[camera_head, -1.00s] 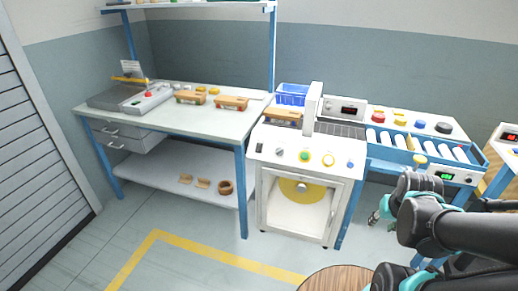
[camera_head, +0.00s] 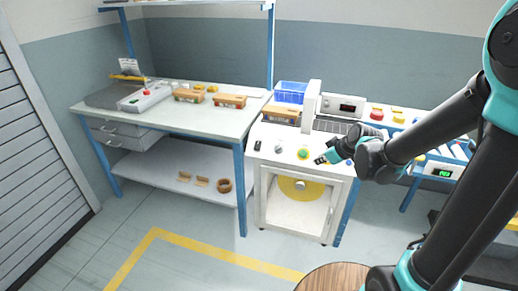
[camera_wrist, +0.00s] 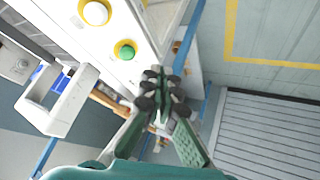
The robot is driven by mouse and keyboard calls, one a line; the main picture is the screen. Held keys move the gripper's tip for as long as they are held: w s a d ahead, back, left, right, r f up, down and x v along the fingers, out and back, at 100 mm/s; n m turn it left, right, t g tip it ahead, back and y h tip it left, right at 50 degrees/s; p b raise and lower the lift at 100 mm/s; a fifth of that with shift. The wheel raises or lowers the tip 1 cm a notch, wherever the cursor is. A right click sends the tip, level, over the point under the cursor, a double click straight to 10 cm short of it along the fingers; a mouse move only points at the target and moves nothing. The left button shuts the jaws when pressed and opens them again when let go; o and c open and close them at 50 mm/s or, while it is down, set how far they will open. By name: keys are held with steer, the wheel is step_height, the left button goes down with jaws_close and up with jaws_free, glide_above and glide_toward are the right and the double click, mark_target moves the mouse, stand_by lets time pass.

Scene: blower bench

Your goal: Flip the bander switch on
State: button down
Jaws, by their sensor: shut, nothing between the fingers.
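The bander appears to be the white machine (camera_head: 270,190) with a slanted control panel and a white arch (camera_head: 311,105). A small black switch (camera_head: 257,146) sits at the panel's left end; its position is too small to tell. My gripper (camera_head: 322,160) is shut and empty over the panel's right part, right of the green button. It also shows in the wrist view (camera_wrist: 163,95). The black switch is hidden there.
A workbench (camera_head: 160,128) with wooden pieces (camera_head: 229,100) stands to the left. A blue bin (camera_head: 290,92) is behind the machine. Red (camera_head: 376,114) and yellow (camera_head: 398,116) parts lie at the right. A round wooden top (camera_head: 335,280) is in front.

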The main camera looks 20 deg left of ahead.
steer(key=w+a+n+y, duration=0.2)
steer(key=w+a+n, duration=0.1)
steer(key=a, duration=0.7)
steer(key=w+a+n+y, duration=0.1)
steer(key=w+a+n, duration=0.2)
steer(key=a, duration=0.7)
steer(key=n, duration=0.2)
steer(key=shift+f+n+y, duration=0.2)
steer(key=shift+n+y, duration=0.1)
steer(key=shift+y, duration=0.1)
steer(key=shift+w+a, duration=0.1)
glide_above(254, 149)
steer(key=s+d, duration=0.3)
steer(key=s, duration=0.1)
step_height(254, 149, down, 6)
steer(key=shift+w+f, duration=0.75)
steer(key=shift+f, duration=0.05)
steer(key=shift+w+f, duration=0.45)
steer(key=shift+f, duration=0.15)
